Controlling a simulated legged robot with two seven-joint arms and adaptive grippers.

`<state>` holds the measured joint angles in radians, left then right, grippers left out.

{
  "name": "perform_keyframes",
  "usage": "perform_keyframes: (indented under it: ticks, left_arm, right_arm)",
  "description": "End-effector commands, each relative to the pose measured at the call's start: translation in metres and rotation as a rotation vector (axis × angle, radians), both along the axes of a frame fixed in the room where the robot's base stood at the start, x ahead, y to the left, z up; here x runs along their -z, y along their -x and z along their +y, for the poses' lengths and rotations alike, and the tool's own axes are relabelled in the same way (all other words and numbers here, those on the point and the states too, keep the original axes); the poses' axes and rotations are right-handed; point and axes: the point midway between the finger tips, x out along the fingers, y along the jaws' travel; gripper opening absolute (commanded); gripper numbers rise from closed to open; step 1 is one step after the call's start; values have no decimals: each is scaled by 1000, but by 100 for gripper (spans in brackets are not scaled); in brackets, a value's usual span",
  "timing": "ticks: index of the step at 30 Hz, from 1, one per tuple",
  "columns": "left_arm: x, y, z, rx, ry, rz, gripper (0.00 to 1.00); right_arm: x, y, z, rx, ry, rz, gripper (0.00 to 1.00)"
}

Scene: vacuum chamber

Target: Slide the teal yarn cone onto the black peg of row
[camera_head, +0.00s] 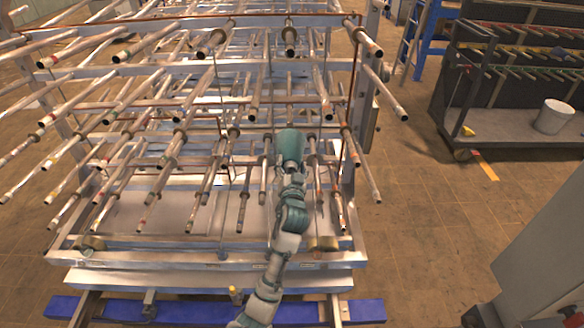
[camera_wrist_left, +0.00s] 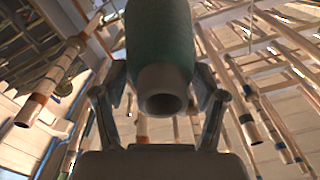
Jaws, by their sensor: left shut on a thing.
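The teal yarn cone (camera_head: 291,147) is at the middle of the rack in the head view, in front of the pegs. My left gripper (camera_head: 290,172) is shut on its near end. In the left wrist view the teal cone (camera_wrist_left: 160,40) points away, with the open round end of its pale core (camera_wrist_left: 162,92) facing the camera. The fingers of my left gripper (camera_wrist_left: 160,85) lie on both sides of it. The cone hides what is directly behind it, so I cannot tell whether it touches a peg. I cannot single out the black peg. My right gripper is not in view.
The metal rack (camera_head: 215,255) has several rows of long pegs sticking out toward me, close around the cone and arm. A dark shelf cart (camera_head: 520,128) with a white bucket (camera_head: 553,116) stands at the right. Open tiled floor (camera_head: 430,220) lies between them.

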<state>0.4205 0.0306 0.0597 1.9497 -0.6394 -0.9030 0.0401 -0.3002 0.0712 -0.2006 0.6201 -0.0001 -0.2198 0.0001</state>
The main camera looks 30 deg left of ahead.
Motion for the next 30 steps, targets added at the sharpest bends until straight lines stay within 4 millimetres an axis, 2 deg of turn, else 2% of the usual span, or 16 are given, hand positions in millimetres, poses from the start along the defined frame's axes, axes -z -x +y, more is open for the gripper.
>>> perform_keyframes:
  ticks: [1,21,30]
  left_arm:
    - [5,-3,2,0,5,10,17]
    - [11,-31,19,-1,8,15,16]
    - [11,-36,22,1,8,15,17]
  right_arm:
    - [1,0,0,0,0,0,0]
    - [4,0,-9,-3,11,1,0]
    - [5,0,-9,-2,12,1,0]
